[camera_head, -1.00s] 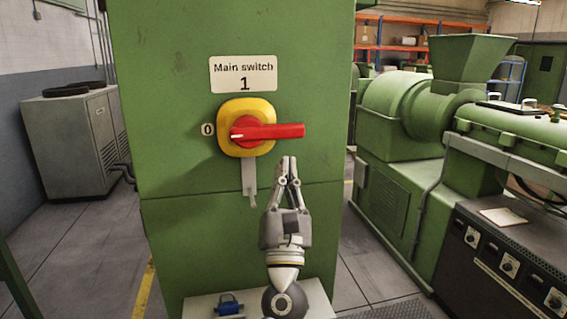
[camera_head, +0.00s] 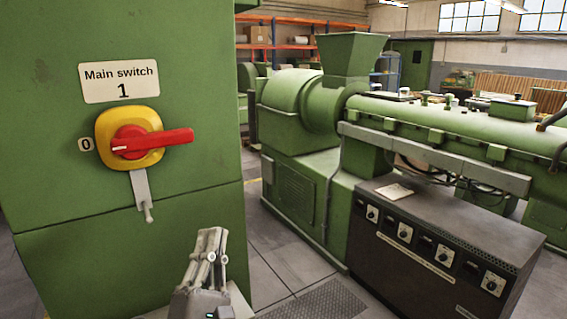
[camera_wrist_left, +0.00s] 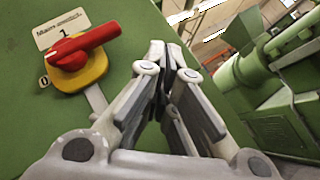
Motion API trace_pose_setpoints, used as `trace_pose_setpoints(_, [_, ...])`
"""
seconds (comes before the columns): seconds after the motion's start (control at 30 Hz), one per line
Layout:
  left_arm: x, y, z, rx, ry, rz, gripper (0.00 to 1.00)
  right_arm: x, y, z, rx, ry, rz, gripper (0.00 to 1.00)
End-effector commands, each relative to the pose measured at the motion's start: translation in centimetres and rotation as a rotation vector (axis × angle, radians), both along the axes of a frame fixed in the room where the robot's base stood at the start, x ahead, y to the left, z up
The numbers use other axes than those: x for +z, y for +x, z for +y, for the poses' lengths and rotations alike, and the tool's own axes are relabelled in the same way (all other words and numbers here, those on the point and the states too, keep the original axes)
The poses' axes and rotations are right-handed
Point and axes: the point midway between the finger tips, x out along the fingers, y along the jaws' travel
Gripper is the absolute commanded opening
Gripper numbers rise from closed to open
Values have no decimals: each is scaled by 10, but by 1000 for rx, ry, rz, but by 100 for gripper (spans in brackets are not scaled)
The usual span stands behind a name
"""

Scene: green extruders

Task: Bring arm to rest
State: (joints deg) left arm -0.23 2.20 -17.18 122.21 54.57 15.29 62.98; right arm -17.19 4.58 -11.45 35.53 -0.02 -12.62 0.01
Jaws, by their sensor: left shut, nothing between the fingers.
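My left gripper (camera_head: 211,240) is shut and empty in the lower middle of the head view, pointing up. It stands in front of the green cabinet, below and to the right of the main switch. The main switch (camera_head: 130,138) is a red handle on a yellow round plate. The handle lies about horizontal, pointing right. In the left wrist view my left gripper's fingers (camera_wrist_left: 170,55) meet at the tips, apart from the red handle (camera_wrist_left: 85,42) at the upper left. My right gripper is not in view.
The green cabinet (camera_head: 60,245) fills the left side. A green extruder (camera_head: 310,110) with a hopper stands at the right, behind a dark control box (camera_head: 440,250) with several knobs. Grey floor (camera_head: 275,250) lies open between them. Orange shelves (camera_head: 300,42) stand at the back.

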Motion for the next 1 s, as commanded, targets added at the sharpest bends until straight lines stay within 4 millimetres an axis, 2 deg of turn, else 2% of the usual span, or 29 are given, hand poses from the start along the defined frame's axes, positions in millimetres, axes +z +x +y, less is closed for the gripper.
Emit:
trace_pose_setpoints(0.1, [-35,-6,-30,13,322,97,0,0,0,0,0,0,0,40])
trace_pose_setpoints(0.2, [-72,-12,-50,14,595,175,0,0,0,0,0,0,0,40])
trace_pose_setpoints(0.3, [-116,-23,-62,2,868,254,0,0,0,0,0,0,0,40])
trace_pose_setpoints(0.43, [-178,-44,-64,-37,1218,357,0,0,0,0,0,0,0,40])
trace_pose_setpoints(0.57, [-241,-75,-51,-112,1556,464,0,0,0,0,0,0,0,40])
trace_pose_setpoints(0.7, [-301,-121,-22,-240,1891,577,0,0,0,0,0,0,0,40])
trace_pose_setpoints(0.83, [-337,-164,9,-380,2126,666,0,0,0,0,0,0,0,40])
trace_pose_setpoints(1.0, [-364,-217,46,-570,2343,764,0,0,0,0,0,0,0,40])
